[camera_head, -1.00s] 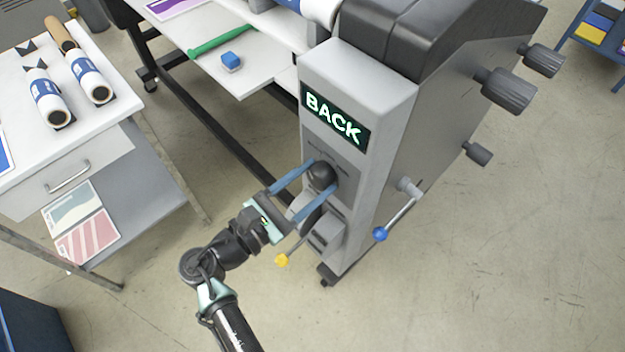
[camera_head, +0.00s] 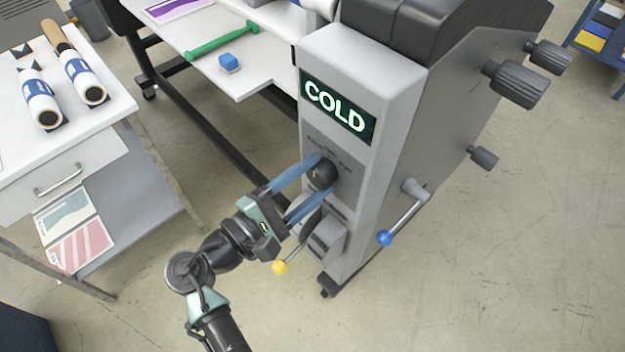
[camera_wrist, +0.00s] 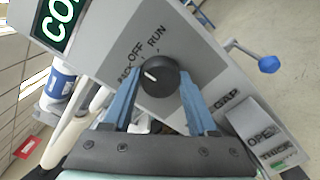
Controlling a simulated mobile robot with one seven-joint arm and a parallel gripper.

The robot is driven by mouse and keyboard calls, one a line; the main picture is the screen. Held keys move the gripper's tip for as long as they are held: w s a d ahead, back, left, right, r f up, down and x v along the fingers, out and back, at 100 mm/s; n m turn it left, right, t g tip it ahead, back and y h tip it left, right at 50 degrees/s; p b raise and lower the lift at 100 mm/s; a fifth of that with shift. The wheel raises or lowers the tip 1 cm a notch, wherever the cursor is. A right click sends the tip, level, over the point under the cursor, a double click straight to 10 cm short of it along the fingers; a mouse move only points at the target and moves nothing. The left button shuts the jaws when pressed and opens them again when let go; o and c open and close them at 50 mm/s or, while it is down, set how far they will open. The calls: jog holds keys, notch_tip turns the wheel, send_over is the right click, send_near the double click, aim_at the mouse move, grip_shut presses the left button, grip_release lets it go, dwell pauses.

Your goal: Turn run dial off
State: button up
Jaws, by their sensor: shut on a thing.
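The run dial (camera_head: 321,174) is a round black knob on the front of the grey laminator end housing. My gripper (camera_head: 325,175) has its two blue fingers on either side of it, shut on the dial. In the wrist view the dial (camera_wrist: 160,78) has a white mark pointing up and left, toward the side with the BACK and OFF labels; I cannot tell exactly which it meets. RUN is printed further right. The lit display (camera_head: 338,107) above the dial reads COLD.
Below the dial is a lever with a yellow knob (camera_head: 280,267). A crank with a blue knob (camera_head: 384,238) sticks out at the housing's right. A white-topped cart (camera_head: 100,120) with rolls stands at left. Open floor lies at lower right.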

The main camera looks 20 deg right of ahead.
dwell(0.5)
jog(key=o, duration=1.4)
jog(key=b+v, duration=0.3)
jog(key=v, duration=1)
jog(key=shift+w+r, duration=0.1)
